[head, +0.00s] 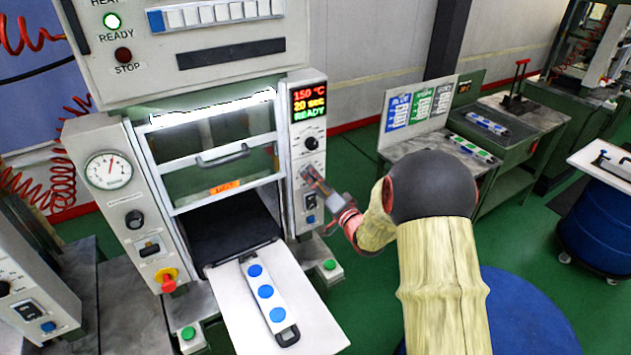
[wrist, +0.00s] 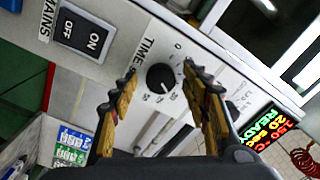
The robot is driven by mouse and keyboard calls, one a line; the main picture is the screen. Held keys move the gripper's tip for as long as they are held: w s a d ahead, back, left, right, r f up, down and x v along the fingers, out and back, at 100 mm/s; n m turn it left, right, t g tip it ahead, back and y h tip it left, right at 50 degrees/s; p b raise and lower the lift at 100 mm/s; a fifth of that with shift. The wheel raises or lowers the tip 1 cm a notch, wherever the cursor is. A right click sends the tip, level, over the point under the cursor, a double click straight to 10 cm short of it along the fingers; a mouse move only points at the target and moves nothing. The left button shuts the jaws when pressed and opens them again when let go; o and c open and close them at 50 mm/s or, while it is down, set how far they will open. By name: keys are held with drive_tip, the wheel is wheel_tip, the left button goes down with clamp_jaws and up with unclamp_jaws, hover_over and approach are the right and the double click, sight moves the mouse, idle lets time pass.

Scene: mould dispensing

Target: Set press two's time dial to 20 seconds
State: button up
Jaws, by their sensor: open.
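The press's time dial (wrist: 161,77) is a round black knob under the word TIME in the wrist view, with a printed scale around it. My gripper (wrist: 159,71) is open, its yellow-brown fingers on either side of the knob. Contact with the knob cannot be told. In the head view my gripper (head: 312,178) is at the right-hand panel and hides the dial. The press display (head: 309,102) reads 150 °C, 20 sec and READY.
The mains switch (wrist: 84,35) lies left of the dial in the wrist view. Another black knob (head: 311,143) sits above my gripper. A white strip with blue discs (head: 248,270) lies on the pulled-out plate (head: 310,315). A green button (head: 329,265) is below the panel.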

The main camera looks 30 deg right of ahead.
drive_tip(key=s, duration=1.2)
drive_tip(key=shift+d+f, duration=0.2)
drive_tip(key=shift+f, duration=0.05)
